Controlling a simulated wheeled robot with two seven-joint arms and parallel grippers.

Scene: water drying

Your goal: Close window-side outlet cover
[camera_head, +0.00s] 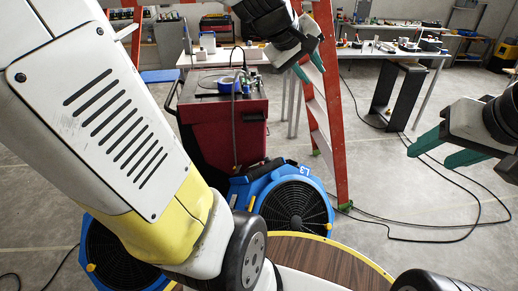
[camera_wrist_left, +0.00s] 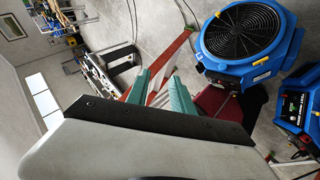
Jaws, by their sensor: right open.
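I cannot make out an outlet cover in either view. A bright window-like panel (camera_wrist_left: 42,97) shows on the pale wall at the left of the left wrist view. My left gripper (camera_head: 310,71) is raised in front of the red ladder at the top middle of the head view. Its teal fingers also show in the left wrist view (camera_wrist_left: 159,77), apart with nothing held between them. My right gripper (camera_head: 437,152) is at the right of the head view, open and empty above the bare floor. My left arm hides much of the left side of the head view.
A red stepladder (camera_head: 335,110) stands behind a blue fan (camera_head: 297,205), which also shows in the left wrist view (camera_wrist_left: 243,35). A red cart (camera_head: 222,125) stands left of the ladder. A round wooden top (camera_head: 330,262) is close in front. Black cables (camera_head: 440,225) cross the floor.

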